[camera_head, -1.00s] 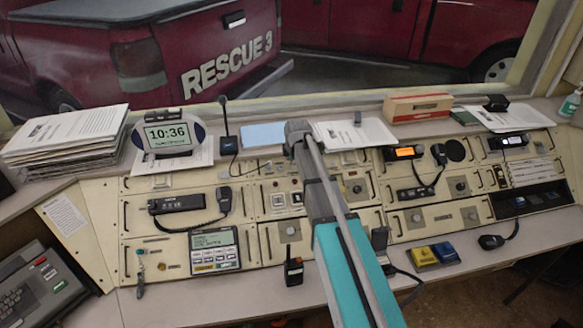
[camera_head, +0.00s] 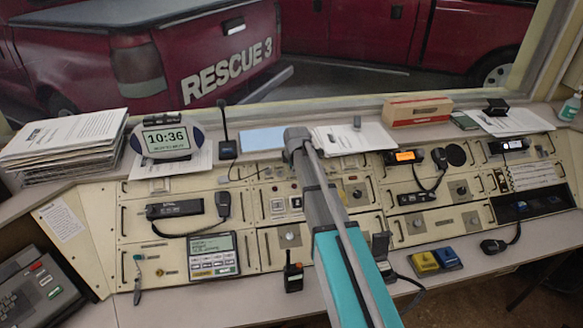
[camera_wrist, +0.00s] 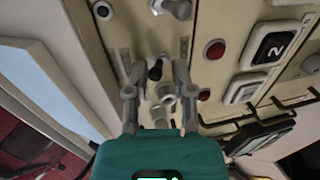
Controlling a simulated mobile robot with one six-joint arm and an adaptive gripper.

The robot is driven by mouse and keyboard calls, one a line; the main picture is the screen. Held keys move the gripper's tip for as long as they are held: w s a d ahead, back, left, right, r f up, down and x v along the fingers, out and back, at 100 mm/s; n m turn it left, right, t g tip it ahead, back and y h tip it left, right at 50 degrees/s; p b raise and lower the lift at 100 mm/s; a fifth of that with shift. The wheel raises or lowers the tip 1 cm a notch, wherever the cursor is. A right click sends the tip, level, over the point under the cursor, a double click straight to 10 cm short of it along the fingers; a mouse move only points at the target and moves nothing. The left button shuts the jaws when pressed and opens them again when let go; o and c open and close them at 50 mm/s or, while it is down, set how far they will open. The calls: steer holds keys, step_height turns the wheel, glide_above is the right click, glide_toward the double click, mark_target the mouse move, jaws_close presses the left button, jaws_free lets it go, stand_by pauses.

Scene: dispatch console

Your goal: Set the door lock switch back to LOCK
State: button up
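In the wrist view my gripper (camera_wrist: 159,68) is open, its two grey fingers reaching over the cream console panel. A small toggle with a black tip (camera_wrist: 155,69) stands between the fingertips; I see no clear grip on it. Metal switch hardware (camera_wrist: 165,93) lies just below it, between the fingers. Small labels flank the toggle, too blurred to read, so I cannot tell which position is LOCK or confirm this is the door lock switch. In the head view my own arm crosses the console and the gripper is hidden.
Near the fingers in the wrist view are a red button (camera_wrist: 214,49), a smaller red light (camera_wrist: 204,95) and a square button marked 2 (camera_wrist: 268,46). In the head view a radio handset (camera_head: 222,203) and a keypad display unit (camera_head: 213,255) sit left of my arm.

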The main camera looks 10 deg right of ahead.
steer(key=shift+s+f+b, duration=0.4)
steer(key=shift+s, duration=0.25)
steer(key=shift+r, duration=0.2)
steer(key=shift+s+f+p+v, duration=0.1)
steer(key=shift+s+p+v, duration=0.05)
steer(key=shift+p+v, duration=0.75)
steer(key=shift+s+f+p+v, duration=0.1)
steer(key=shift+s+p+v, duration=0.1)
steer(key=shift+p+v, duration=0.7)
steer(key=shift+s+p+v, duration=0.15)
steer(key=shift+p+v, duration=0.65)
steer(key=shift+v, duration=0.2)
steer(key=shift+s, duration=0.1)
steer(key=s+f+m+g, duration=0.1)
steer(key=s+m+g, duration=0.3)
steer(key=s+m, duration=1.4)
steer(key=shift+s+f, duration=0.2)
steer(key=shift+s, duration=3.95)
steer(key=shift+a, duration=0.15)
